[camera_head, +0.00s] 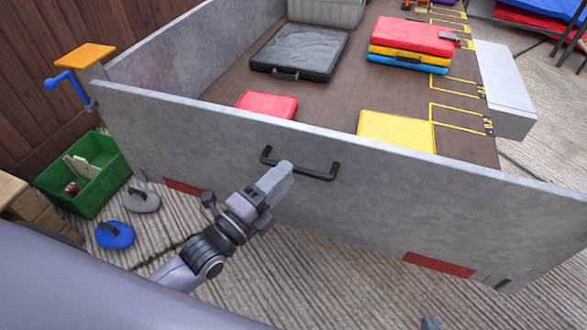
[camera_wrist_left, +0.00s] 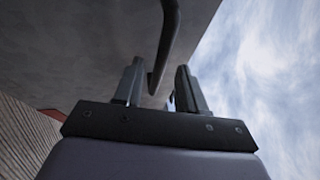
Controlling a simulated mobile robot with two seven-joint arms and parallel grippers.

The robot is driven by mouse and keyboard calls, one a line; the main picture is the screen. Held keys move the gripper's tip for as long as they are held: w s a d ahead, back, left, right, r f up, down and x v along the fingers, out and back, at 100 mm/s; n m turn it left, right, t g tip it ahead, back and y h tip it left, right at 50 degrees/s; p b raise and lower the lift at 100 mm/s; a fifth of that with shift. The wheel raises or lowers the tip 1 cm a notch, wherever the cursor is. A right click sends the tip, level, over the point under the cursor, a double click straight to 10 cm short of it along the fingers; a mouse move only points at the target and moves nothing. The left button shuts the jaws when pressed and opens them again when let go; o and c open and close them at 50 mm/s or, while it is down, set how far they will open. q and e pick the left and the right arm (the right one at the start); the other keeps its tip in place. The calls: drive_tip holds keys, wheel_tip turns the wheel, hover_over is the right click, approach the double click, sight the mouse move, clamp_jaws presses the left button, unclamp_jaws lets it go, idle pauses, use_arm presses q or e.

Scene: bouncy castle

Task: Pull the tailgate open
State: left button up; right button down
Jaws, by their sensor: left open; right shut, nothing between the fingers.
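The tailgate (camera_head: 350,205) is a grey metal panel standing upright across the near end of the trailer. Its black bar handle (camera_head: 322,176) sits near the middle of the outer face. My left gripper (camera_head: 283,172) is at the left part of this handle, covering a little of the panel. In the left wrist view the open left gripper (camera_wrist_left: 160,85) has one finger on each side of the dark handle (camera_wrist_left: 168,40), and the fingers are apart. Whether either finger touches the handle I cannot tell. Only a tip of my right gripper (camera_head: 430,323) shows at the bottom edge; it is away from the handle.
In the trailer bed lie a red case (camera_head: 266,104), a yellow case (camera_head: 397,130), a dark case (camera_head: 300,50) and stacked cases (camera_head: 411,37). A green crate (camera_head: 88,172), blue disc (camera_head: 114,235) and grey disc (camera_head: 141,201) stand left. The ground before the tailgate looks clear.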

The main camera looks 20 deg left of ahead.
use_arm(q)
drive_tip(key=shift+x, duration=1.65)
clamp_jaws()
